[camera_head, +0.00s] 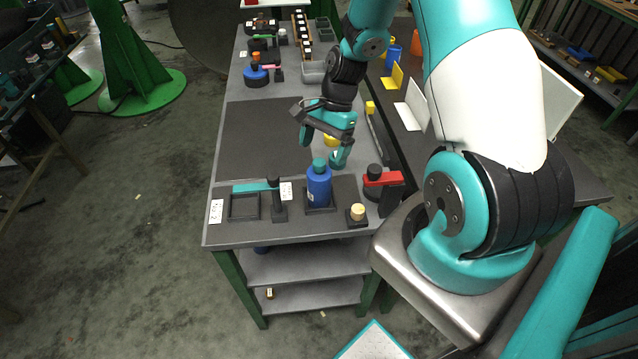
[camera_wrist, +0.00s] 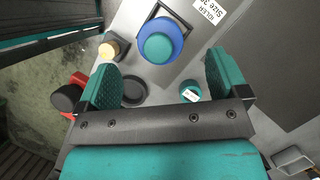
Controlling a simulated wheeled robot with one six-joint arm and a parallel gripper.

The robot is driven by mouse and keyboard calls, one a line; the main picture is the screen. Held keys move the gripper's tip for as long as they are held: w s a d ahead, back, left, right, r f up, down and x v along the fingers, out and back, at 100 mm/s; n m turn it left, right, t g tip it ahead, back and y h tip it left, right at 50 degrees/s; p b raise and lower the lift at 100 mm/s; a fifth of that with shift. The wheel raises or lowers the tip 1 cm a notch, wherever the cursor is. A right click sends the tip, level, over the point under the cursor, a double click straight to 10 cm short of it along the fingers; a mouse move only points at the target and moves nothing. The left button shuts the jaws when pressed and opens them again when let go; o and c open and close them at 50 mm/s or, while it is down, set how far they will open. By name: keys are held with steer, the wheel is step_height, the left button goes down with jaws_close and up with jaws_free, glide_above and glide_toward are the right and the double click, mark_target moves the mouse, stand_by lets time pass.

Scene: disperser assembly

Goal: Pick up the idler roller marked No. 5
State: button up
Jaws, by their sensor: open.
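My gripper (camera_head: 322,147) is open and empty above the near half of the workbench, with its teal fingers spread. In the wrist view, a small teal roller (camera_wrist: 190,91) with a white label stands between the finger lines, closer to the right finger. A dark round piece (camera_wrist: 134,92) is nearer the left finger. A blue roller with a teal top (camera_head: 318,187) stands upright on a dark plate, just on the near side of my gripper; it also shows in the wrist view (camera_wrist: 160,46). No number is readable on any roller, so I cannot tell which is No. 5.
A small cream roller (camera_head: 357,212) stands right of the blue one. A red-armed dark fixture (camera_head: 382,180) is further right. A dark post with a teal arm (camera_head: 277,203) and a square frame (camera_head: 243,206) are left. A dark mat (camera_head: 262,135) lies clear behind.

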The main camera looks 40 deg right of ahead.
mark_target(320, 161)
steer(key=p+x, duration=0.2)
steer(key=x, duration=0.3)
steer(key=shift+s+a, duration=0.1)
steer(key=shift+s, duration=0.1)
steer(key=shift+a+f+p, duration=0.15)
steer(key=shift+f+p, duration=0.15)
steer(key=shift+f, duration=0.35)
steer(key=c, duration=1.6)
steer(key=shift+c, duration=0.4)
steer(key=shift+r, duration=0.15)
